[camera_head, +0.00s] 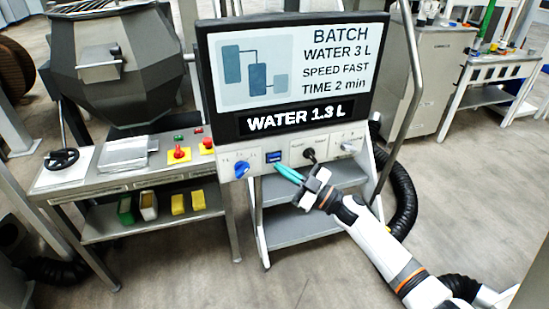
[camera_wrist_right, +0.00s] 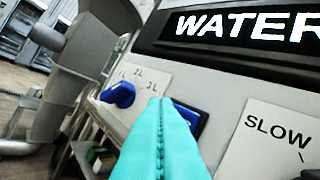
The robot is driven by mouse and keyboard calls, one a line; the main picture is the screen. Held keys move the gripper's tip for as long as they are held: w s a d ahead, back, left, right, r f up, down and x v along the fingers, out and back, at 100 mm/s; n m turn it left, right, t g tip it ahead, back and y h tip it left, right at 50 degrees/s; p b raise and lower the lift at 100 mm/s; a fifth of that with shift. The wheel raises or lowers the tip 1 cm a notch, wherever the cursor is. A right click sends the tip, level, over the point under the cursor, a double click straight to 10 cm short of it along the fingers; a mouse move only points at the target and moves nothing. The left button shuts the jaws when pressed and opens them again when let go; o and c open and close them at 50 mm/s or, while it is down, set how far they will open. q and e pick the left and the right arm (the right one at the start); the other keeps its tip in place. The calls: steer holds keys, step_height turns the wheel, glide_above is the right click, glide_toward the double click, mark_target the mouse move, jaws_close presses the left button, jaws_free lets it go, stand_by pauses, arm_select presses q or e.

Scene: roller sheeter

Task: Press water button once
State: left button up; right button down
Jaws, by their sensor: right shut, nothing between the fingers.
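The blue water button (camera_head: 274,155) is on the panel below the screen, between a blue knob and a black knob. My right gripper (camera_head: 279,168) is shut and empty, its teal fingertips just below and at the button. In the right wrist view the teal fingers (camera_wrist_right: 158,140) cover most of the blue button (camera_wrist_right: 190,117); whether they touch it I cannot tell. The screen (camera_head: 295,70) reads BATCH, WATER 3 L, SPEED FAST, TIME 2 min, with WATER 1.3 L on the black strip (camera_head: 290,120). My left gripper is not in view.
The blue volume knob (camera_head: 242,170) sits left of the button, the black speed knob (camera_head: 309,154) right of it. A steel table (camera_head: 135,180) with red buttons and a handwheel (camera_head: 62,158) stands at left. A metal rail (camera_head: 411,80) rises at the panel's right.

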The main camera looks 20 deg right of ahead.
steer(key=s+p, duration=0.2)
steer(key=s, duration=0.2)
steer(key=shift+s+d+r, duration=0.1)
steer(key=shift+s, duration=0.15)
stand_by(0.6)
steer(key=s+d+f+m+h, duration=0.1)
steer(key=d+f+m+h, duration=0.3)
steer(key=f, duration=0.7)
steer(key=s+d+f+m+h, duration=0.2)
steer(key=f+m+h, duration=0.25)
steer(key=f, duration=0.65)
steer(key=s+d+f+m+g+h, duration=0.1)
steer(key=s+f+g+h, duration=0.1)
steer(key=s+f, duration=0.45)
steer(key=s+d+f+m+g+h, duration=0.1)
steer(key=s+f+g+h, duration=0.2)
steer(key=f, duration=0.6)
steer(key=s+a+f+g, duration=0.1)
steer(key=s+f+g, duration=0.2)
steer(key=s, duration=0.9)
steer(key=s+a+f+m+g+h, duration=0.1)
steer(key=s+f+g, duration=0.2)
steer(key=s+f, duration=0.5)
steer(key=s+a+f+g, duration=0.1)
steer(key=s+f+g, duration=0.2)
steer(key=s, duration=1.3)
step_height(320, 180, down, 4)
steer(key=shift+s+r+m+h, duration=0.25)
steer(key=shift+s+m+h, duration=0.1)
steer(key=shift+s, duration=0.05)
